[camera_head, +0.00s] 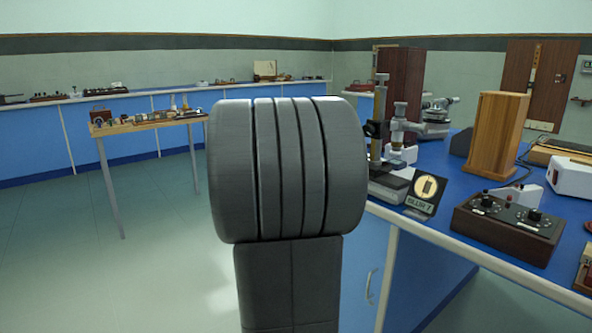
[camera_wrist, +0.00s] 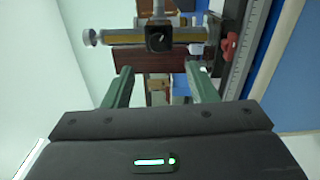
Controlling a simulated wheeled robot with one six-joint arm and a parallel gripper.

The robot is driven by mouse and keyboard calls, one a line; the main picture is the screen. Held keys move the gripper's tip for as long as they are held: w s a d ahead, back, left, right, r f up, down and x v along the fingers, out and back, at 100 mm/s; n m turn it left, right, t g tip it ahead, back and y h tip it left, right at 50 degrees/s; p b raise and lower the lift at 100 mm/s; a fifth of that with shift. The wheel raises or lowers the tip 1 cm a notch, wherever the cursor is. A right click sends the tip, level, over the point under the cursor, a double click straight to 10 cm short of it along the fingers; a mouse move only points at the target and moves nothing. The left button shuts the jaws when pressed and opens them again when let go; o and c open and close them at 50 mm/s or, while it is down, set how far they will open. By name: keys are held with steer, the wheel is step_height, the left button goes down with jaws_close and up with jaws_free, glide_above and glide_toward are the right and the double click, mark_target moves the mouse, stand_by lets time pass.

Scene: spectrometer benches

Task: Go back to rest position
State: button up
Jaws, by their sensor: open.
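My gripper (camera_wrist: 160,85) shows in the wrist view, with its two green fingers spread apart and nothing between them. Beyond the fingers is a brass and dark metal instrument (camera_wrist: 187,37) with a round black knob. A red part (camera_wrist: 228,46) sits to the right of it. I cannot tell how far the fingers are from the instrument. In the head view a large grey rounded part of my arm fills the middle, and the gripper does not show there.
A blue-topped bench (camera_head: 440,235) on the right bears a brass microscope-like instrument (camera_head: 378,130), a sign (camera_head: 426,194), a control box with knobs (camera_head: 508,228) and a wooden case (camera_head: 496,135). A small wooden table (camera_head: 150,124) with instruments stands at left. The floor (camera_head: 70,255) at left is clear.

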steer(key=b+x, duration=0.1)
steer(key=x, duration=0.9)
steer(key=shift+w+d, duration=0.1)
steer(key=shift+d, duration=0.05)
steer(key=n+p, duration=0.5)
steer(key=p, duration=0.5)
steer(key=n+p, duration=0.5)
steer(key=p, duration=0.6)
steer(key=n+p, duration=0.5)
steer(key=p, duration=0.6)
steer(key=shift+r, duration=0.25)
steer(key=shift+f+n+p, duration=0.1)
steer(key=shift+n+p, duration=0.2)
steer(key=shift+p, duration=0.2)
